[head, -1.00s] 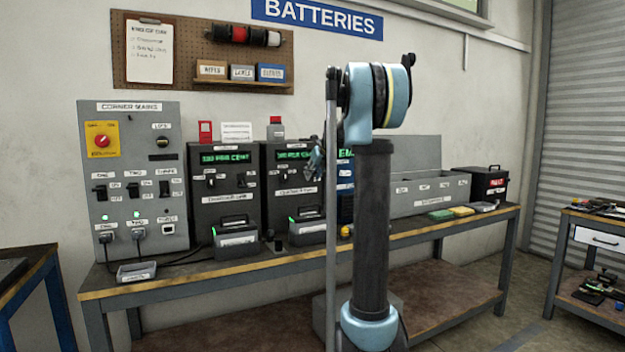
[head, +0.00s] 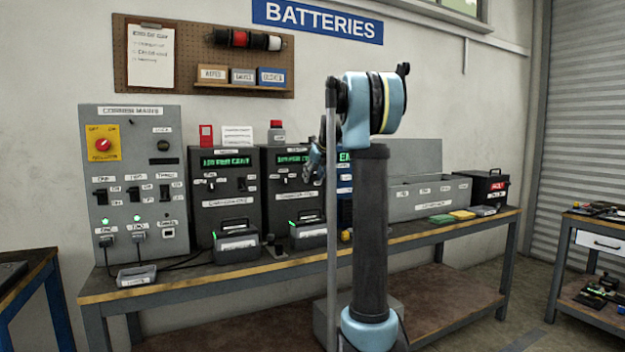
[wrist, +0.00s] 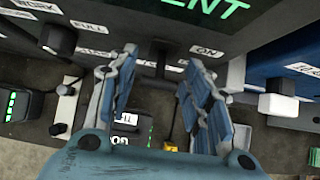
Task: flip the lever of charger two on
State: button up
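Charger two (head: 275,214) is the second black box on the bench, with a green display at its top. My gripper (head: 314,162) is in front of its upper right part and hides its lever in the head view. In the wrist view my gripper (wrist: 162,60) is open, with its two blue fingers apart. A dark lever (wrist: 157,56) shows between and just beyond the fingertips, beside an ON label (wrist: 207,50). I cannot tell whether a finger touches it. A dark knob (wrist: 60,40) lies to the left, by a FULL label.
Charger one (head: 225,185) stands left of charger two, and a blue unit (head: 345,185) stands close on its right. Battery packs (head: 307,230) sit in front of the chargers. The grey mains panel (head: 135,185) is at the left. A long grey box (head: 430,195) stands at the right.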

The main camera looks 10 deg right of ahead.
jog(key=shift+s, duration=0.1)
jog(key=v, duration=1.1)
jog(key=shift+s+r, duration=0.2)
jog(key=shift+r, duration=0.1)
jog(key=shift+d, duration=0.1)
jog(key=s+a+f+n+g, duration=0.1)
jog(key=s+f+n, duration=0.5)
jog(key=s, duration=0.3)
jog(key=s+a+f+n+g+h, duration=0.1)
jog(key=s+f+n, duration=0.45)
jog(key=s, duration=0.35)
jog(key=s+a+f+n+g, duration=0.1)
jog(key=s+f+n, duration=0.5)
jog(key=s, duration=0.3)
jog(key=s+f+n+g+h, duration=0.1)
jog(key=s+f+n+g, duration=0.1)
jog(key=s+f+n, duration=1.3)
jog(key=s+f, duration=0.8)
jog(key=shift+s+d+f, duration=0.2)
jog(key=shift+d, duration=0.2)
